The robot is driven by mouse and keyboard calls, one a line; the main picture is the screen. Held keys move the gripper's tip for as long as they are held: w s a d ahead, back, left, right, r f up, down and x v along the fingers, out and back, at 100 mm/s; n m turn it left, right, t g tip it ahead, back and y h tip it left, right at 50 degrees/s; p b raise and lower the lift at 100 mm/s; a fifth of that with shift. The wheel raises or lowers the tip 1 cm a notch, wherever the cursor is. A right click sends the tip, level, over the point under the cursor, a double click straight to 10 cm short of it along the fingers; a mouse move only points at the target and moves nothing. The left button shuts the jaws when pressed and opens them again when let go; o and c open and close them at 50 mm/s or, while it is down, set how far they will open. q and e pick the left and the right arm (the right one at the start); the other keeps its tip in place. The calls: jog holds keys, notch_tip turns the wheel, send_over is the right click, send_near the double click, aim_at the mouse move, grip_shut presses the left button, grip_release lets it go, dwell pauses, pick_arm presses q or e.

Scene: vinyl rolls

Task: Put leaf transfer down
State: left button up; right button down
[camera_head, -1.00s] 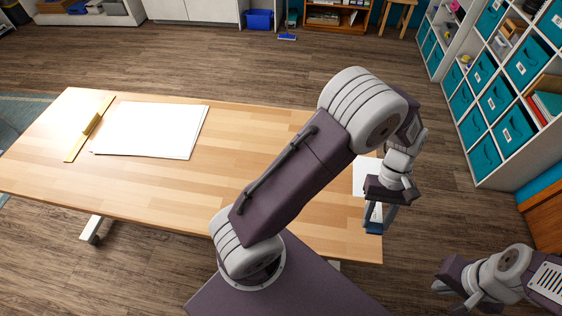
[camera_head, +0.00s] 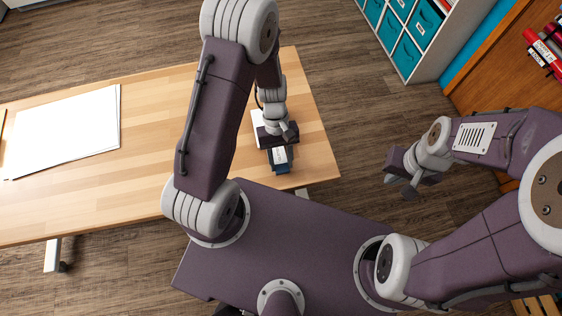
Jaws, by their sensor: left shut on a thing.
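My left gripper (camera_head: 280,152) is over the right end of the wooden table (camera_head: 180,145), pointing down. It is shut on a small dark blue and white thing (camera_head: 281,160), which is mostly hidden by the fingers. A white piece (camera_head: 257,129), perhaps a sheet, shows just left of and behind this gripper. I cannot tell which of these is the leaf transfer, or whether the held thing touches the table. My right gripper (camera_head: 409,191) hangs off the table to the right, over the floor. Its finger gap is not clear.
A stack of large white sheets (camera_head: 65,130) lies on the left part of the table. Bare wood lies between it and my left arm. Shelves with teal bins (camera_head: 405,55) and a wooden cabinet with red rolls (camera_head: 545,52) stand at the right.

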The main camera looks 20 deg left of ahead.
pick_arm(q)
jog(key=shift+f, duration=0.6)
jog(key=shift+f, duration=0.1)
jog(key=o, duration=1.3)
jog(key=p+v, duration=0.2)
jog(key=v, duration=1)
jog(key=s+a+r+m+t, duration=0.1)
jog(key=m, duration=0.1)
jog(key=s+a+r+m+t+y, duration=0.1)
jog(key=m+t, duration=0.1)
jog(key=s+a+r+m+t+y, duration=0.1)
jog(key=s+m+t, duration=0.1)
jog(key=shift+a+r, duration=0.25)
jog(key=shift+a, duration=0.05)
